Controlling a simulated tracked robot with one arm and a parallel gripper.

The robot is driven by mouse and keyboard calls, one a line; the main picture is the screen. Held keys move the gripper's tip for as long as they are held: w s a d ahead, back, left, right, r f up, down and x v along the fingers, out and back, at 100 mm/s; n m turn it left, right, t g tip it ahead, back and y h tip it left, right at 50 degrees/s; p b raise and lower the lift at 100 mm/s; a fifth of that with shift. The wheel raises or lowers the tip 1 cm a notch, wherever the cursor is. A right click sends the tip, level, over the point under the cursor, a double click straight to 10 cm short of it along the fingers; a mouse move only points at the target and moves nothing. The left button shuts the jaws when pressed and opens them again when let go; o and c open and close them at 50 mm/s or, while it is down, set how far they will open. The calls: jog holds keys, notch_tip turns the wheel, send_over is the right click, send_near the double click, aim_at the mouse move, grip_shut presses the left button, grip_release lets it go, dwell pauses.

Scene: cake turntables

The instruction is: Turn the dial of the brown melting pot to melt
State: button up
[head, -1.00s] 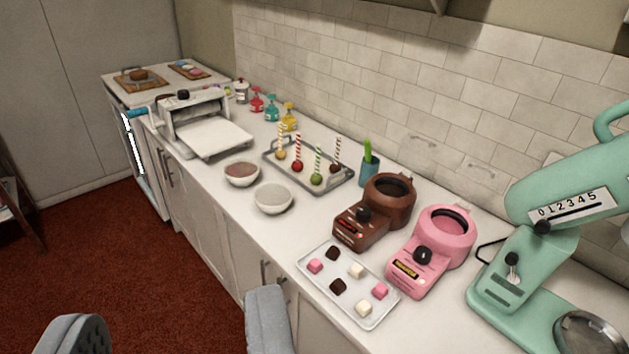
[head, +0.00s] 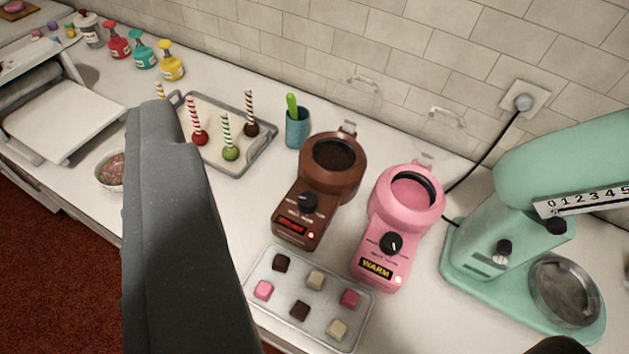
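The brown melting pot (head: 333,188) stands on the counter right of centre, with dark contents in its round bowl. Its black dial (head: 307,204) is on the sloping front, above a small red-lit display (head: 291,226) whose word I cannot read. A small light glows beside the display. A long grey part of my gripper (head: 180,230) rises from the bottom edge, left of the brown pot and apart from the dial in the picture. A dark shape shows at the bottom right edge. The fingertips cannot be made out clearly, and nothing is seen held.
A pink melting pot (head: 403,215) reading WARM stands close on the right. A tray of sweets (head: 327,295) lies in front. A green mixer (head: 490,230) is farther right. A cup (head: 298,128) and a cake-pop tray (head: 262,150) are behind left. A sprinkle bowl (head: 108,172) is partly hidden.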

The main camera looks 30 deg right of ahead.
jog(key=shift+o, duration=0.3)
jog(key=shift+s+a, duration=0.1)
jog(key=shift+a, duration=0.2)
jog(key=o, duration=0.4)
jog(key=shift+o, duration=0.2)
jog(key=w+d+f+m+g+p, duration=0.1)
jog(key=w+d+f+g+p, duration=0.1)
jog(key=w, duration=0.3)
jog(key=w+d+f+m+g+p, duration=0.1)
jog(key=w+d+g+p, duration=0.1)
jog(key=w, duration=0.4)
jog(key=m+g+p, duration=0.7)
jog(key=g+p, duration=0.2)
jog(key=g, duration=0.2)
send_over(308, 199)
jog(key=shift+f, duration=20)
